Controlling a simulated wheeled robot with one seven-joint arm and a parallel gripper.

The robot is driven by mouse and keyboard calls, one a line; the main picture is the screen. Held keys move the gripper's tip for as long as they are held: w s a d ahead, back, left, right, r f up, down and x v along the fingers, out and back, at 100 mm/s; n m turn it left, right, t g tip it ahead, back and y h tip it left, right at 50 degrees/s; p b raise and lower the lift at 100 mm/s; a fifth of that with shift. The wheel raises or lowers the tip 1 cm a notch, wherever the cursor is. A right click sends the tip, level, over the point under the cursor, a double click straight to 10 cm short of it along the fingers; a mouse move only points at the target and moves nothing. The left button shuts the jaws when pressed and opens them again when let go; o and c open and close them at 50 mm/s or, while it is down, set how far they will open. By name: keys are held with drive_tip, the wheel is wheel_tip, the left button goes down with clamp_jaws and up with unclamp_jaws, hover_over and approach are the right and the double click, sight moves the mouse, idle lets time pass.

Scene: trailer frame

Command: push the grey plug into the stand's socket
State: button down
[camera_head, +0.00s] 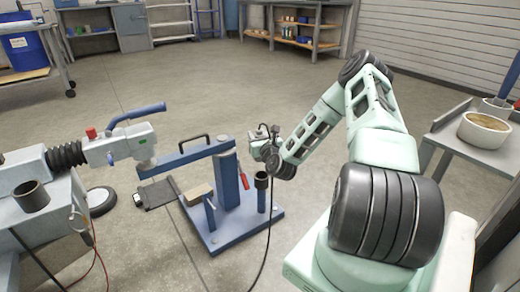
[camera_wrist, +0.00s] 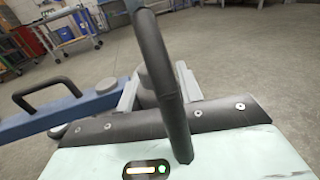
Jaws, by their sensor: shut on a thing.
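My gripper (camera_head: 262,148) is above the blue stand (camera_head: 222,238), close to the upright column. In the wrist view my gripper (camera_wrist: 157,88) has its two pale grey fingers shut on the dark grey plug (camera_wrist: 150,97). A thick black cable (camera_wrist: 163,75) arches in front of the camera and hides part of the plug. In the head view the cable (camera_head: 268,235) hangs from the gripper to the floor. A dark, open-topped cup (camera_head: 262,179) on a short blue post appears to be the socket. It is just below the gripper, and the plug looks apart from it.
The stand's blue arm (camera_head: 185,158), with a black handle, reaches left toward the trailer coupling (camera_head: 125,147). A red-handled lever (camera_head: 243,180) hangs by the column. A side table with a bowl (camera_head: 484,130) stands right. The floor behind is clear.

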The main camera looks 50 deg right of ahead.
drive_tip(key=shift+s+d+f, duration=0.15)
drive_tip(key=shift+d+f, duration=0.2)
drive_tip(key=shift+d, duration=0.25)
wheel_tip(320, 180, down, 7)
drive_tip(key=b, duration=0.6)
drive_tip(key=shift+f, duration=0.15)
idle(1.2)
drive_tip(key=shift+f, duration=0.45)
drive_tip(key=shift+f+b, duration=0.35)
drive_tip(key=shift+b, duration=0.05)
drive_tip(key=shift+f+b, duration=0.65)
drive_tip(key=shift+f, duration=0.45)
drive_tip(key=shift+f, duration=0.35)
drive_tip(key=c, duration=0.9)
unclamp_jaws()
